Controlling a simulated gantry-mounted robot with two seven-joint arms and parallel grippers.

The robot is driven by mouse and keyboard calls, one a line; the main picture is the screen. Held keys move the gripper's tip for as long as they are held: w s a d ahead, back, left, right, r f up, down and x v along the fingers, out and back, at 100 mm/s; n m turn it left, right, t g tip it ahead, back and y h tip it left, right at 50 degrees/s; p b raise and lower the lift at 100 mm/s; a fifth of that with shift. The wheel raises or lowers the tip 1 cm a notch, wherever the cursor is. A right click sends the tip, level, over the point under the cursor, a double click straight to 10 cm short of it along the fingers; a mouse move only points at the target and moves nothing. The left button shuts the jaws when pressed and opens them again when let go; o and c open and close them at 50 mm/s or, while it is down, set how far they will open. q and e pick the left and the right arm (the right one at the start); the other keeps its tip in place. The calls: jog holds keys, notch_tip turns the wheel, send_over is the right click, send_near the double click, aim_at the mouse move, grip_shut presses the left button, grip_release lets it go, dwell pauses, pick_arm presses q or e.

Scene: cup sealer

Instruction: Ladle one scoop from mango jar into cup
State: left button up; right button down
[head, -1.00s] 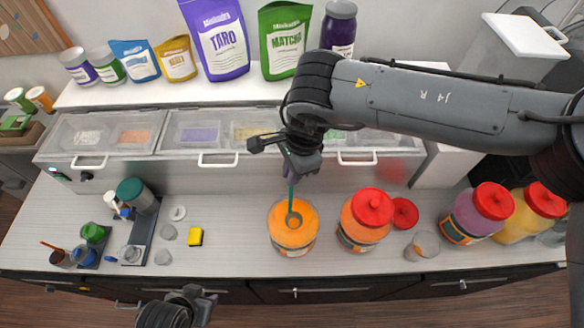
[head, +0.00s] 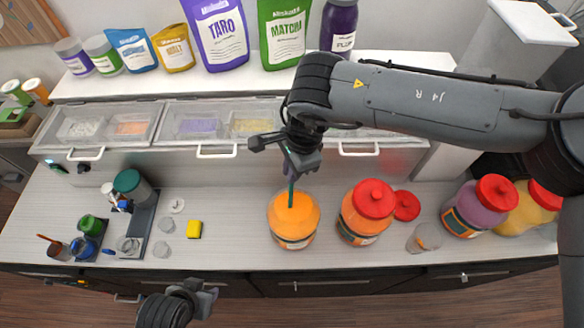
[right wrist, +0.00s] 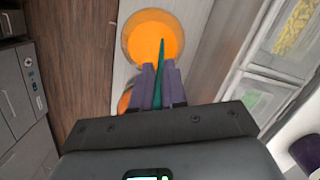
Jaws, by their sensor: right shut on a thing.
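The open mango jar (head: 293,225) stands on the counter, filled with orange contents. My right gripper (head: 292,176) is above it, shut on the teal ladle (head: 291,194). The ladle's handle points down into the jar, and its bowl is hidden in the orange contents. In the right wrist view, the handle (right wrist: 160,65) runs from between the purple fingers (right wrist: 158,88) to the orange surface (right wrist: 150,38). A clear cup (head: 424,238) stands on the counter to the right. My left gripper (head: 203,293) is low at the front edge; its opening is unclear.
An orange jar with a red lid (head: 368,212) stands just right of the open jar, with a loose red lid (head: 406,205) beside it. Purple (head: 478,208) and yellow (head: 528,212) jars stand far right. A yellow block (head: 194,229) lies left; counter between it and the open jar is clear.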

jog(key=shift+r, duration=0.15)
dwell(0.5)
jog(key=shift+r+p, duration=0.35)
jog(key=shift+p, duration=0.05)
jog(key=shift+r+p, duration=1.7)
jog(key=shift+r, duration=0.65)
jog(key=shift+r+p, duration=2)
jog(key=shift+r, duration=1.8)
